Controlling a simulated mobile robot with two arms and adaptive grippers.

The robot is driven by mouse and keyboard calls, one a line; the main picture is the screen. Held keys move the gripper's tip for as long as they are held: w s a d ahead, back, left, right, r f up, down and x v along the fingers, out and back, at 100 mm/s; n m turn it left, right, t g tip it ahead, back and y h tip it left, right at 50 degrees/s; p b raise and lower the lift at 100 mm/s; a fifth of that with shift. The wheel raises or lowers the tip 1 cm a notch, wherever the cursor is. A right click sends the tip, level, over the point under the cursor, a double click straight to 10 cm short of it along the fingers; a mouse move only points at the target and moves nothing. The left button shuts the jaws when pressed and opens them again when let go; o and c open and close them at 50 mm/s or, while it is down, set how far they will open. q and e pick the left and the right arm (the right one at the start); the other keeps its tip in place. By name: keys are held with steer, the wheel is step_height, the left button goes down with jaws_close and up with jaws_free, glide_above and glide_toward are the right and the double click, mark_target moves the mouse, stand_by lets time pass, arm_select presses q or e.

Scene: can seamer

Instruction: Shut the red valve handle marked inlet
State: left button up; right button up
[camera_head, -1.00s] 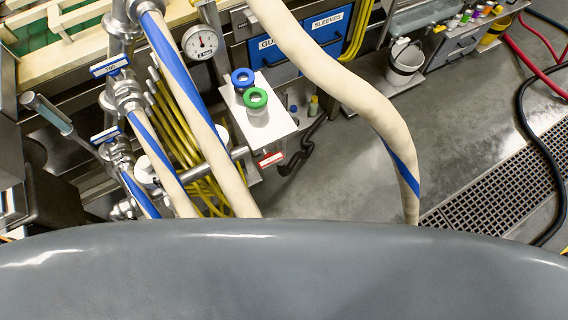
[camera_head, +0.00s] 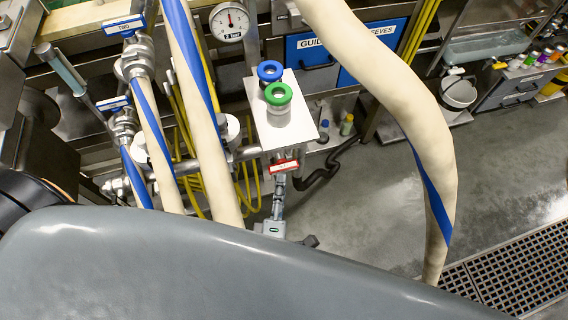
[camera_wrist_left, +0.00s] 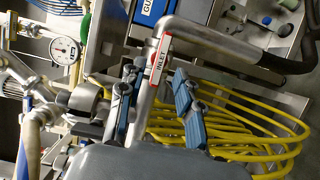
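The red valve handle (camera_head: 284,166) shows in the head view below the white shelf, its lettering too small to read there. In the left wrist view the red handle (camera_wrist_left: 158,54) carries a white plate reading INLET, beside a bent metal pipe. My left gripper (camera_head: 279,185) is just below the handle in the head view. In the left wrist view my left gripper (camera_wrist_left: 155,78) is open, with one blue-grey finger on each side of the handle and pipe. I cannot tell whether a finger touches the handle. My right gripper is out of view.
The white shelf (camera_head: 302,122) holds a blue-topped and a green-topped part above the handle. Thick cream hoses (camera_head: 208,160) hang to the left. Yellow hose coils (camera_wrist_left: 255,130) lie behind the gripper in the wrist view. Open grey floor (camera_head: 375,200) is to the right.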

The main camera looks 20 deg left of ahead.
mark_target(283, 171)
arm_select(q)
steer(key=x, duration=0.6)
jaws_close()
